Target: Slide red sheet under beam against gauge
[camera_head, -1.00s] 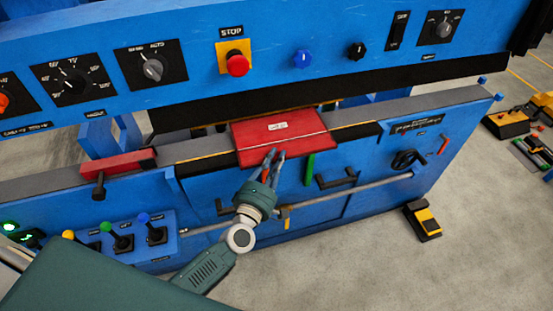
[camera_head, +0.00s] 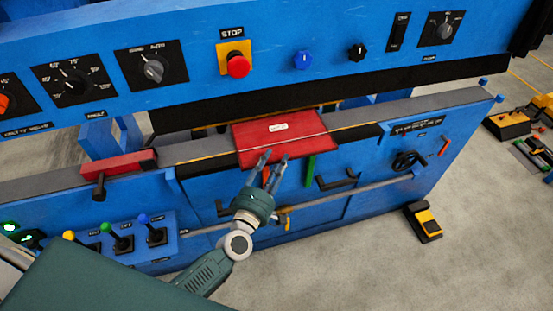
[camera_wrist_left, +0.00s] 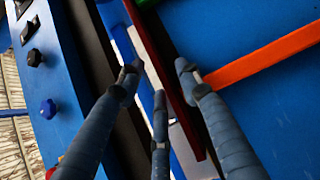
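The red sheet (camera_head: 280,140) has a small white label and lies across the grey bed of the blue machine. Its far edge is at the dark gap below the black beam (camera_head: 330,97), and its near part overhangs the bed's front. I cannot make out the gauge behind the beam. My left gripper (camera_head: 273,157) is at the sheet's near edge with its fingers spread. In the left wrist view the sheet (camera_wrist_left: 165,65) shows as a thin dark red edge between the open fingers, with visible space beside it. My right gripper is not in view.
A red block (camera_head: 118,163) with a black knob sits on the bed to the left. A green handle (camera_head: 310,168) and black brackets are on the front below the sheet. Levers (camera_head: 122,240) stand at lower left. A yellow pedal (camera_head: 427,222) is on the floor.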

